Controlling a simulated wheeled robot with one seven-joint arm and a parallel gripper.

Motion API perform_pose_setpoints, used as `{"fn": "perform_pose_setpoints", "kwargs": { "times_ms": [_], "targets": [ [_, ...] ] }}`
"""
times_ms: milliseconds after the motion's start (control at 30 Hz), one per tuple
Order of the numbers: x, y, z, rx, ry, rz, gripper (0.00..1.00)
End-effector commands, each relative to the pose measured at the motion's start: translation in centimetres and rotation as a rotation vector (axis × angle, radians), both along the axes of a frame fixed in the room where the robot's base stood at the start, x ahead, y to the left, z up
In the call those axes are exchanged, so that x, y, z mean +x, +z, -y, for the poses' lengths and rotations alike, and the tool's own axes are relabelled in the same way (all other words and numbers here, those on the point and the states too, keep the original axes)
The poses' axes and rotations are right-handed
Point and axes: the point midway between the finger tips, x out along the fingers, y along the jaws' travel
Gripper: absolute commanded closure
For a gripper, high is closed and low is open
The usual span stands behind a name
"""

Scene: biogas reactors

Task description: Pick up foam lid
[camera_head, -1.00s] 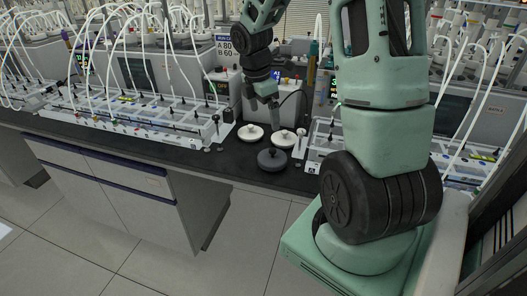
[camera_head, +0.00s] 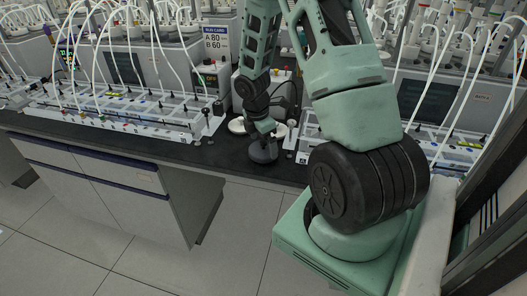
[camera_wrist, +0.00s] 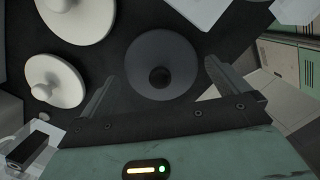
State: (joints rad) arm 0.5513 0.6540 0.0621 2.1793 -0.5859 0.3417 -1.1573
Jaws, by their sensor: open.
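A round dark grey lid with a dark knob (camera_wrist: 161,50) lies on the black bench top, and it also shows in the head view (camera_head: 262,155). Two round white lids with knobs lie behind it. One white lid (camera_wrist: 78,20) is at the upper left in the wrist view and the other (camera_wrist: 50,80) is at the left. The pictures do not show which lid is foam. My gripper (camera_wrist: 161,72) is open, with its fingers on either side of the dark lid's knob. It also shows just above the dark lid in the head view (camera_head: 263,143). I cannot tell whether it touches the lid.
White racks with tubes stand on the bench to the left (camera_head: 110,115) and right. The black bench's front edge (camera_head: 225,172) is close to the dark lid. The floor in front is clear.

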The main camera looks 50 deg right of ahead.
Motion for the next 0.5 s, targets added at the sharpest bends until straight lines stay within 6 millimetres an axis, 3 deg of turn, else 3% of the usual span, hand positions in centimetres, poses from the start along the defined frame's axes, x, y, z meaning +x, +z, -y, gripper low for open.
{"fn": "perform_pose_setpoints", "kwargs": {
  "times_ms": [200, 467, 500],
  "targets": [
    [-0.2, -2.6, 0.4, 0.000, 0.002, -0.001, 0.00],
    [-0.2, -2.8, 0.5, 0.000, 0.001, 0.001, 0.00],
    [-0.2, -2.8, 0.5, 0.000, 0.001, 0.001, 0.08]
  ]
}}
